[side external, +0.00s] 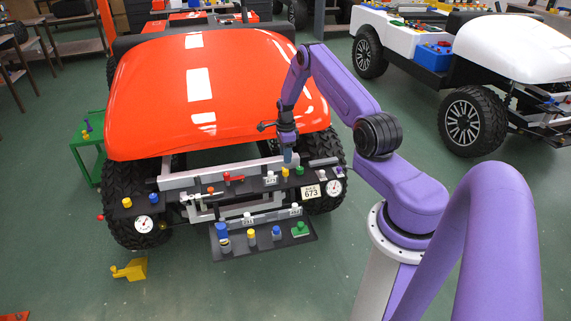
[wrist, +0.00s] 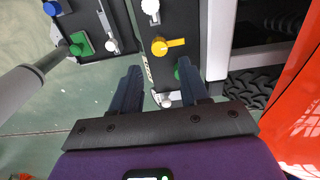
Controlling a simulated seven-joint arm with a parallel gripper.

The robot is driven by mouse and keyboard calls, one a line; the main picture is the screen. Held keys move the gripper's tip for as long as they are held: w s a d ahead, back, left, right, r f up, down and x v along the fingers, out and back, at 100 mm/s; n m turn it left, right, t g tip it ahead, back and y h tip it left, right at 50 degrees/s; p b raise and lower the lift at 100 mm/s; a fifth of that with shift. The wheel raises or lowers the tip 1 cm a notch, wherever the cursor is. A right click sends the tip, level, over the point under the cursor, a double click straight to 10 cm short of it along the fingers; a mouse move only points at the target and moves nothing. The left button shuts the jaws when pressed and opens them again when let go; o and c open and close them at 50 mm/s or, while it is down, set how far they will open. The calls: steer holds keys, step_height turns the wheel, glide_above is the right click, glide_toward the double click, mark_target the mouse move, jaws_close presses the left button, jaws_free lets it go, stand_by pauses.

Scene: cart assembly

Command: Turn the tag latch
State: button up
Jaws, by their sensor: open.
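My gripper (side external: 288,157) is open and empty, pointing down above the right part of the black front panel (side external: 160,203). In the wrist view its two dark blue fingers (wrist: 158,90) stand apart, with a small white round knob (wrist: 167,101) showing between them. A white tag plate marked 673 (side external: 310,191) sits on the panel's front edge; it shows edge-on in the wrist view (wrist: 148,70). A yellow pointer knob (wrist: 165,46) lies beyond the fingertips. A green knob (wrist: 180,71) is partly hidden by the right finger. I cannot tell which part is the tag latch.
The red hood (side external: 220,85) rises behind the panel. A lower shelf (side external: 262,243) carries several knobs and a green block (side external: 300,229). A round gauge (side external: 335,187) sits right of the tag.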

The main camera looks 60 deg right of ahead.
mark_target(286, 170)
step_height(286, 170, down, 8)
steer(key=shift+r, duration=0.3)
steer(key=c, duration=0.6)
steer(key=n, duration=1.7)
steer(key=shift+n, duration=0.3)
steer(key=o, duration=0.8)
steer(key=shift+o, duration=0.2)
steer(key=shift+r, duration=0.15)
